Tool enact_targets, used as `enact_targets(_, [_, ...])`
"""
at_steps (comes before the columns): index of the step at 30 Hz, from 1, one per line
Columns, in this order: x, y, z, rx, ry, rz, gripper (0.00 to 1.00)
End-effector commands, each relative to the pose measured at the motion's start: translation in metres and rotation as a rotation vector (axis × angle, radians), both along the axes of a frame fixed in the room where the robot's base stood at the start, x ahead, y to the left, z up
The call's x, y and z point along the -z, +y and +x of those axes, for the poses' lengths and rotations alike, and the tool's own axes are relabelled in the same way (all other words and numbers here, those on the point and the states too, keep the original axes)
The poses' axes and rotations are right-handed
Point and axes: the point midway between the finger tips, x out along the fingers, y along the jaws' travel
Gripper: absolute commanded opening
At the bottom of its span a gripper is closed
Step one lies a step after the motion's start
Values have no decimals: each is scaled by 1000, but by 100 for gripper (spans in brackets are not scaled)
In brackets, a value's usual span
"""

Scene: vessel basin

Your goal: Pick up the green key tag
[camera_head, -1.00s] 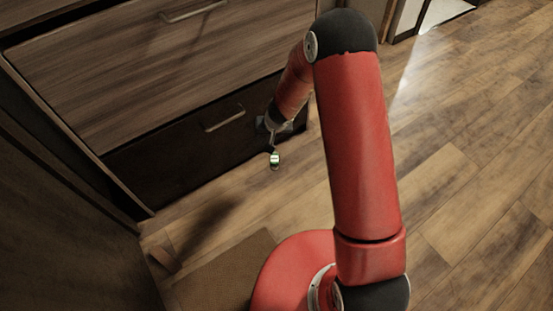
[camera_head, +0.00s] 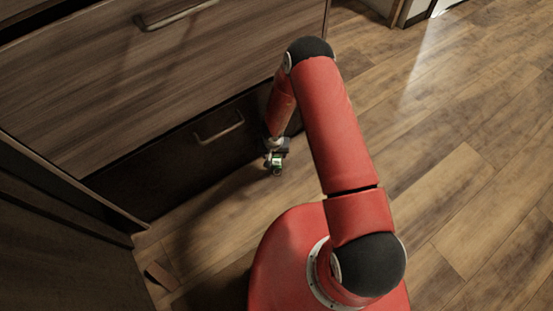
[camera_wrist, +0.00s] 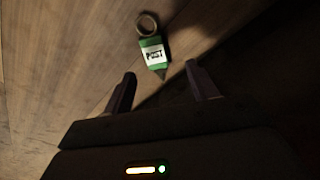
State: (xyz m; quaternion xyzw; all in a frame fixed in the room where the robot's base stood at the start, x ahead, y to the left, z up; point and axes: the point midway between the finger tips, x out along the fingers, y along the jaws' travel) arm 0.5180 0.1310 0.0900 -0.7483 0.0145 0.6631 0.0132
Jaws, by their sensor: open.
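The green key tag (camera_wrist: 152,53) lies on the wooden floor in the wrist view, with a white label reading "POST" and a metal ring at its far end. My gripper (camera_wrist: 162,85) is open, its two dark fingers apart. The tag's pointed near end lies just beyond the fingertips, roughly in line with the gap between them. In the head view, my gripper (camera_head: 275,168) is low near the floor, in front of the dark lower drawer. The tag is hard to make out there; a small green and white patch shows at the gripper.
The drawer cabinet (camera_head: 150,85) with metal handles stands close behind my gripper. A dark panel (camera_head: 65,255) rises at the left. A small brown object (camera_head: 160,276) lies on the floor near it. Open wooden floor (camera_head: 460,130) spreads to the right.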

Motion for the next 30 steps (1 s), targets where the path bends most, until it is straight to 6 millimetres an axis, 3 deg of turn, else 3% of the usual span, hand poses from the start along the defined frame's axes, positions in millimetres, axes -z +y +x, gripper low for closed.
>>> enact_targets(12, [53,-7,5,-1,1,0,58])
enact_targets(20, [55,-7,7,0,-1,1,58])
enact_targets(30, [55,-7,7,0,0,1,15])
